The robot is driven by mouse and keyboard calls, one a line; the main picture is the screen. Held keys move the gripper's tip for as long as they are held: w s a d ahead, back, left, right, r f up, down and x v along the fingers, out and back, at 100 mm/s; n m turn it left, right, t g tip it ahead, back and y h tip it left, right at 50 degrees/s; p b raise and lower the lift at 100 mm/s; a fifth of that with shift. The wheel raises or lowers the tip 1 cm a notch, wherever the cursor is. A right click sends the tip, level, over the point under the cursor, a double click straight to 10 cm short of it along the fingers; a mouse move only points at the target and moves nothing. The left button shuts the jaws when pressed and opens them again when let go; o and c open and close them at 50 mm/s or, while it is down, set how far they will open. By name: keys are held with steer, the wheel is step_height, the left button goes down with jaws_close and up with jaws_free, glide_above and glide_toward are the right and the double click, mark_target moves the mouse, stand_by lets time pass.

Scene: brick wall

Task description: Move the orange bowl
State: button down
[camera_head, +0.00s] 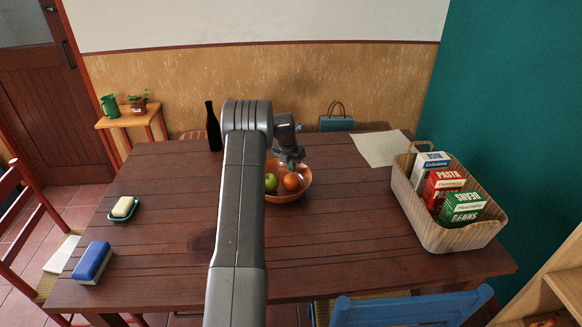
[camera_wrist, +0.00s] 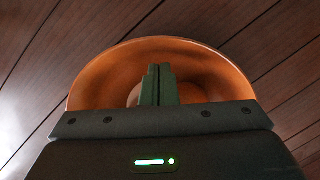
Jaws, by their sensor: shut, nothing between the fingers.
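The orange bowl (camera_head: 299,191) stands upright on the wooden table, partly hidden behind my arm in the head view. It holds a green apple (camera_head: 271,182) and an orange fruit (camera_head: 291,181). My gripper (camera_head: 291,163) is at the bowl's far side, over its rim or inside. In the wrist view the bowl's inner wall (camera_wrist: 205,68) arches behind my gripper's fingers (camera_wrist: 158,72), which are closed together with nothing between them. Whether the fingers touch the bowl or fruit cannot be told.
The table (camera_head: 340,240) is bare around the bowl. A dark bottle (camera_head: 213,130) stands behind it. A basket (camera_head: 440,237) with several boxes is at right, paper (camera_head: 382,148) behind.

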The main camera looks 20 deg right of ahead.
steer(key=b+v, duration=0.1)
steer(key=v, duration=1.2)
steer(key=shift+r, duration=0.4)
steer(key=shift+f, duration=0.15)
steer(key=p+x, duration=0.1)
steer(key=x, duration=1.2)
steer(key=shift+f, duration=0.2)
steer(key=shift+s+a+f, duration=0.1)
steer(key=shift+s+a, duration=0.1)
steer(key=shift+a, duration=0.1)
steer(key=shift+w, duration=0.1)
